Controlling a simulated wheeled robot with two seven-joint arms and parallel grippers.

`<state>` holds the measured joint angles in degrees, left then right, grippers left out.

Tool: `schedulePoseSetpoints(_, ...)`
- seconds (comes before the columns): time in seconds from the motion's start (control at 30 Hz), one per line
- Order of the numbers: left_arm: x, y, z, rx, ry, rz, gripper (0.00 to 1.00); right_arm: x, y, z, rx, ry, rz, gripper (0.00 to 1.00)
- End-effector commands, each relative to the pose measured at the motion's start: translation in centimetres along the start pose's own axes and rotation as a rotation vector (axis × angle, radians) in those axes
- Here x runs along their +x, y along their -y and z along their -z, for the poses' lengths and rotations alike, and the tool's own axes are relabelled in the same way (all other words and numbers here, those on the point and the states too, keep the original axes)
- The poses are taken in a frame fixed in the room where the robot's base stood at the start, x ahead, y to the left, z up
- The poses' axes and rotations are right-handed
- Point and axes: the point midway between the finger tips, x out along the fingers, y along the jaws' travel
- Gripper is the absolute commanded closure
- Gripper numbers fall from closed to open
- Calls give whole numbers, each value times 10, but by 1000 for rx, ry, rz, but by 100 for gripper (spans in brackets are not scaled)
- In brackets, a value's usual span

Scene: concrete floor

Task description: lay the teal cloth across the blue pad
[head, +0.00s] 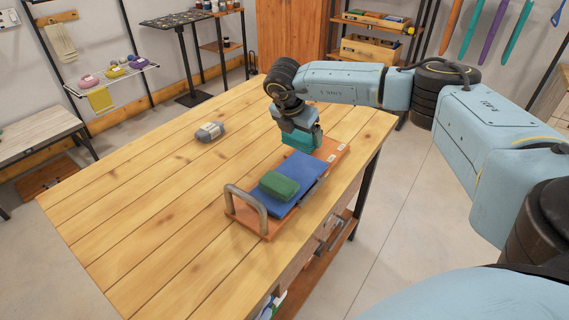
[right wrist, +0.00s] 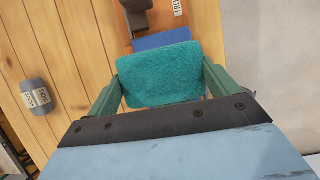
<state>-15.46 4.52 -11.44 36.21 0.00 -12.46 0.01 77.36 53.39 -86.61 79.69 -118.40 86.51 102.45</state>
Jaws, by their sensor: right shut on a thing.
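The teal cloth (head: 301,141) is a folded, fuzzy piece held between the fingers of my right gripper (head: 300,132). It fills the space between the green fingers in the right wrist view (right wrist: 160,76). The blue pad (head: 303,170) lies on an orange-brown board (head: 247,217) on the table; its edge shows beyond the cloth in the right wrist view (right wrist: 160,40). In the head view the cloth is at the far end of the pad; whether they touch I cannot tell. A green folded block (head: 279,186) sits on the near half of the pad. My left gripper is not in view.
A metal handle (head: 245,206) rises from the near end of the board. A grey labelled bundle (head: 210,131) lies left of it. The wooden table (head: 140,205) is otherwise clear on the left. Shelves and a side table stand beyond.

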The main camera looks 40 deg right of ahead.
Motion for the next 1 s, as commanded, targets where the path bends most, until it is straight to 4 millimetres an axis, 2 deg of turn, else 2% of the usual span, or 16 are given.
schedulePoseSetpoints(0.03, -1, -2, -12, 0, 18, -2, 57, 10, 1, 5, -2, 0, 4, 35)
schedulePoseSetpoints(0.13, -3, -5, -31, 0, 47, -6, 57, 24, 0, 10, -2, 0, 2, 35)
schedulePoseSetpoints(0.3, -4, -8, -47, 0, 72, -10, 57, 40, 0, 17, -3, -1, 1, 35)
schedulePoseSetpoints(0.47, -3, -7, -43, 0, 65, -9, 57, 64, 1, 28, -3, -1, 2, 35)
schedulePoseSetpoints(0.6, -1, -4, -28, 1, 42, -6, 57, 78, 0, 33, -3, -1, -1, 35)
schedulePoseSetpoints(0.73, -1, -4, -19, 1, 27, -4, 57, 80, 0, 34, -2, -1, -2, 35)
schedulePoseSetpoints(0.97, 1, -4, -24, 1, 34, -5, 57, 82, 0, 34, -2, -1, -1, 35)
schedulePoseSetpoints(1.0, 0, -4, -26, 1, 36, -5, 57, 82, 0, 35, -2, -1, -1, 11)
